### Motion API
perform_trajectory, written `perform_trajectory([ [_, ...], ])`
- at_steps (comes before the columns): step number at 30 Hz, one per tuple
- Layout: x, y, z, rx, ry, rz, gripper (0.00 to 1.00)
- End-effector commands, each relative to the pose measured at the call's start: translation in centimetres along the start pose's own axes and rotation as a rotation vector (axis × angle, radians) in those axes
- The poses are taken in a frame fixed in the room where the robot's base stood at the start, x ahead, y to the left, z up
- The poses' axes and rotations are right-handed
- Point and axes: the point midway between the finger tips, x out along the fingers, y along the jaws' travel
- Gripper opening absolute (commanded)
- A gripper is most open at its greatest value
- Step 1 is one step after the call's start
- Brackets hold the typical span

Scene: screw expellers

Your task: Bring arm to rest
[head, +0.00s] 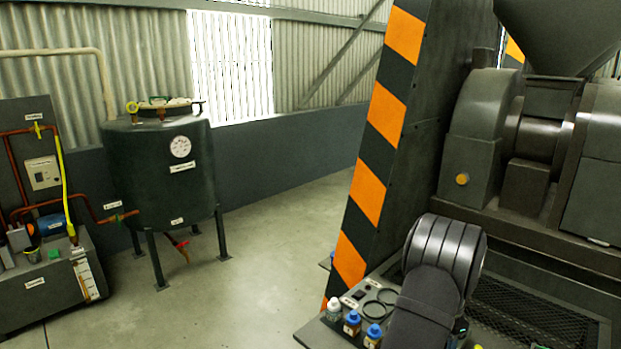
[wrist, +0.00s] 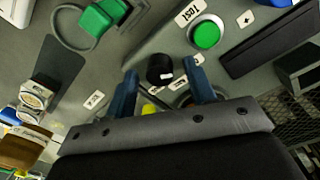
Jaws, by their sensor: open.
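My gripper (wrist: 168,88) shows in the wrist view with its two blue fingers spread apart, open. A black knob (wrist: 160,69) with a white mark shows between and beyond the fingertips; I cannot tell whether anything touches it. The fingers point at a grey panel with a green round button (wrist: 206,35) beside a "TEST" label. In the head view my dark arm reaches over the bench at the lower right, and the gripper's fingers are hidden there.
Small bottles with blue caps (head: 352,322) stand on the bench's left edge. A green block (wrist: 95,21) lies near a dark ring. An orange-and-black striped column (head: 384,113) rises behind the bench. A dark tank (head: 160,175) stands at the left. The floor (head: 250,265) between is clear.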

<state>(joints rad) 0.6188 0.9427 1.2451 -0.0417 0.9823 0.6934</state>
Motion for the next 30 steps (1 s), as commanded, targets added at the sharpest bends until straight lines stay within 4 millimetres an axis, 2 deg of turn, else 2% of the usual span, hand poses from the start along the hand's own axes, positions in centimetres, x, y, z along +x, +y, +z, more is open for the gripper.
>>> perform_trajectory([
  [18,-0.1,0.0,-0.1,0.466,-0.020,-0.003,0.50],
  [24,-1.1,0.0,-0.1,0.480,-0.020,-0.003,0.50],
  [30,-1.2,0.0,-0.1,0.479,-0.021,-0.003,0.50],
])
